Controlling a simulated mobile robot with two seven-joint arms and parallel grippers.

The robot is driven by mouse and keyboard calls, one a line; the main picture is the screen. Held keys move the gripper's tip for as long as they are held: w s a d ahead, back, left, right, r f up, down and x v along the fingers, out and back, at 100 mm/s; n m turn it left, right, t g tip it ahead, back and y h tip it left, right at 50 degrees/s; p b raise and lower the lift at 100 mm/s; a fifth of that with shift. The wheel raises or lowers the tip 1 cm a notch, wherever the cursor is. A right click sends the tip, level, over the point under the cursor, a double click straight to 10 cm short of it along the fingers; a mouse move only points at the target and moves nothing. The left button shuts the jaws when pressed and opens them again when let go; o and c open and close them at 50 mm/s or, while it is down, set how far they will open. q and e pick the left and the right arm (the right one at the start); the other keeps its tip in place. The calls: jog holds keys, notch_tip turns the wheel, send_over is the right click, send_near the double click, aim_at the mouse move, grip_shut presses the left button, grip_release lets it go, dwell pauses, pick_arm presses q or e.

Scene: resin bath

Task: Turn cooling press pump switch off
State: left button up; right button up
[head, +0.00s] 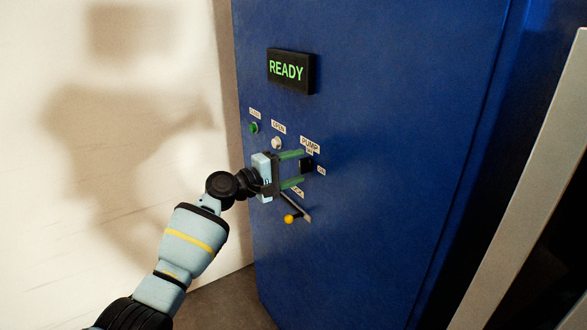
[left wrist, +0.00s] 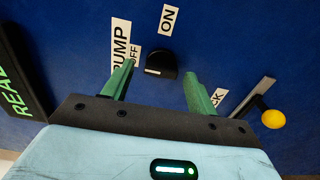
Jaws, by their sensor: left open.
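The pump switch (head: 307,164) is a black knob on the blue cabinet (head: 400,120), below a PUMP label (head: 310,144) and beside an ON label (head: 321,170). In the left wrist view the knob (left wrist: 161,62) sits between the OFF and ON labels, with a light mark on its front. My left gripper (head: 292,169) is open, its two green fingers pointing at the panel on either side of the knob's level. In the left wrist view the fingers (left wrist: 156,78) are apart, with the knob just beyond their tips. I cannot tell whether they touch it. My right gripper is not in view.
A READY display (head: 290,71) is above. A green button (head: 253,127) and a pale knob (head: 276,143) are up-left of the switch. A lever with a yellow ball (head: 289,218) is just below my gripper. A pale wall (head: 100,200) is at left.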

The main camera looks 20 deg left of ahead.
pick_arm(q)
jog(key=v, duration=0.7)
jog(key=shift+s+a, duration=0.25)
jog(key=shift+s, duration=0.05)
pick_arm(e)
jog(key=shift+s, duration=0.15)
